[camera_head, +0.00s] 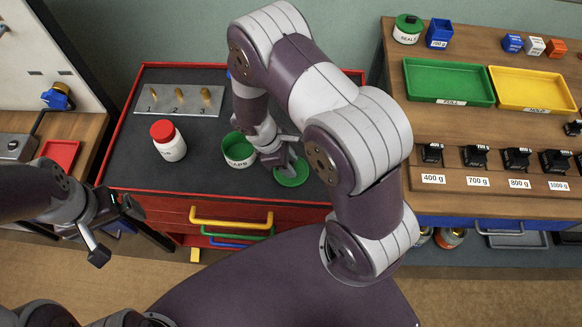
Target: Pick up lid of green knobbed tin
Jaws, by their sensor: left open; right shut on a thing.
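A green tin with a white band labelled CAPS (238,154) stands uncovered on the dark top of the red cabinet. Just right of it is a round green lid (291,177), apart from the tin. My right gripper (288,163) comes down over the lid and is shut on it; its fingers hide the lid's middle. I cannot tell whether the lid touches the cabinet top. My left gripper (112,228) is open and empty, in front of the cabinet's left corner.
A white bottle with a red cap (168,141) stands left of the open tin. Behind it is a numbered plate (178,101) with brass pieces. Green (448,82) and yellow (531,89) trays and several black weights lie on the bench. The cabinet's front left is clear.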

